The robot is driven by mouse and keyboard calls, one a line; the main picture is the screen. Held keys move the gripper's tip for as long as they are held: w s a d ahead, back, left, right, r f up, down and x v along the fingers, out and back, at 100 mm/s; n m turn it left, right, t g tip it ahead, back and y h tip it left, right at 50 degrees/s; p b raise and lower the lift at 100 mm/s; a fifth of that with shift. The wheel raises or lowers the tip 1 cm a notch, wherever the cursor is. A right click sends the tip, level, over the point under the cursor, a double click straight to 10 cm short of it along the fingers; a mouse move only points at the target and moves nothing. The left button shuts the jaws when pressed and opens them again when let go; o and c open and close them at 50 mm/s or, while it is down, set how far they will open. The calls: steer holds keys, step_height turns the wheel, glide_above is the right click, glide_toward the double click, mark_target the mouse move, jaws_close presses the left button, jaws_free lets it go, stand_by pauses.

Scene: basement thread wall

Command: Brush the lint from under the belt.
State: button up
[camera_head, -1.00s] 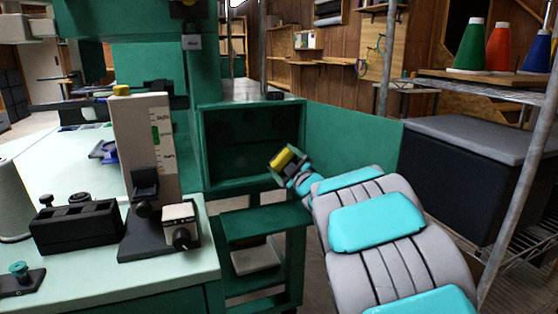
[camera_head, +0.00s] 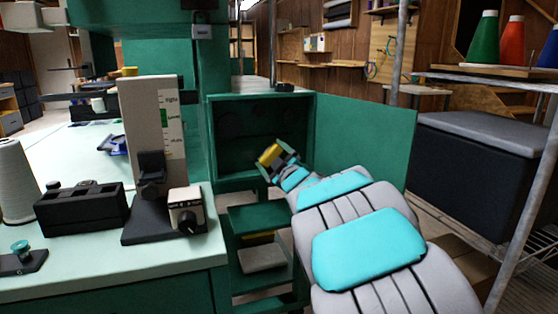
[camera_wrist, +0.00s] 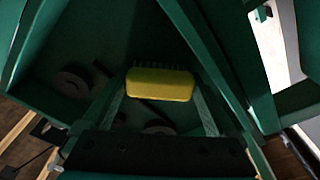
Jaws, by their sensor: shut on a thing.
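My gripper (camera_wrist: 160,110) is shut on a yellow brush (camera_wrist: 160,84), whose dark bristles point away from the wrist. In the head view the brush (camera_head: 269,155) is at the end of my arm, at the mouth of an open green cabinet (camera_head: 309,125). Inside the cabinet, dark round wheels (camera_wrist: 70,83) show in the wrist view, with another partly behind the brush. The inside is very dark. I cannot make out the belt or any lint.
The green door (camera_head: 365,150) stands open to the right. A pale worktop (camera_head: 100,255) with a gauge stand (camera_head: 155,115) and a black block (camera_head: 80,212) is at left. A green shelf (camera_head: 262,217) is below the cabinet. A metal rack (camera_head: 530,200) stands at right.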

mark_target(240, 154)
steer(key=shift+s+a, duration=0.25)
steer(key=shift+a, duration=0.35)
steer(key=shift+s+a+b, duration=0.1)
steer(key=shift+a+b, duration=0.6)
steer(key=shift+b, duration=0.1)
steer(key=shift+s+a+b, duration=0.25)
steer(key=shift+a+b, duration=0.3)
steer(key=shift+a, duration=0.35)
steer(key=shift+s+a+f+b, duration=0.1)
steer(key=shift+s+a+b, duration=0.05)
steer(key=shift+a+b, duration=0.3)
steer(key=shift+s+a+f+b, duration=0.15)
steer(key=shift+a+b, duration=0.1)
steer(key=shift+a, duration=0.25)
steer(key=shift+s+a+r+b, duration=0.2)
steer(key=shift+a+b, duration=0.2)
steer(key=shift+a, duration=0.35)
steer(key=shift+s+d, duration=0.1)
